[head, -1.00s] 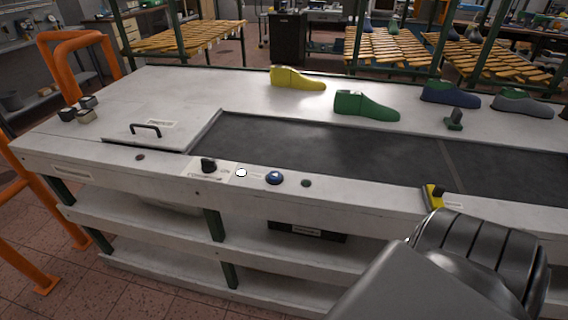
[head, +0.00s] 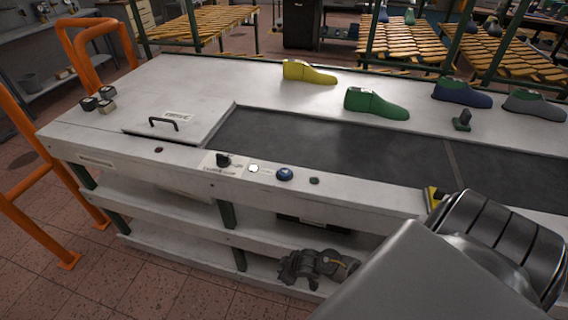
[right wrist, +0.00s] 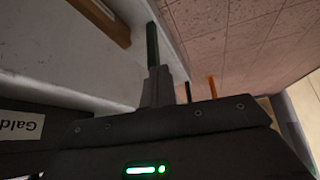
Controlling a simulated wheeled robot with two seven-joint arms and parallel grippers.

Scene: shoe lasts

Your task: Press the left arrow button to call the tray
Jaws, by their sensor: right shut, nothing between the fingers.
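Controls sit along the bench's front edge: a black knob (head: 223,160), a white button (head: 253,168), a blue button (head: 285,174) and a small dark button (head: 314,181). Any arrow marking on them is too small to read. My right gripper (head: 288,268) is shut and empty, below and in front of the bench top, apart from the buttons. In the right wrist view its closed fingers (right wrist: 158,85) point past the pale bench side, with floor beyond. My left gripper is not in view.
The bench (head: 180,75) carries a dark belt (head: 330,145), a handled lid (head: 180,123) and shoe lasts, including a yellow one (head: 309,73) and a green one (head: 375,103). Shelves lie under the top. An orange rail (head: 95,40) stands at left.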

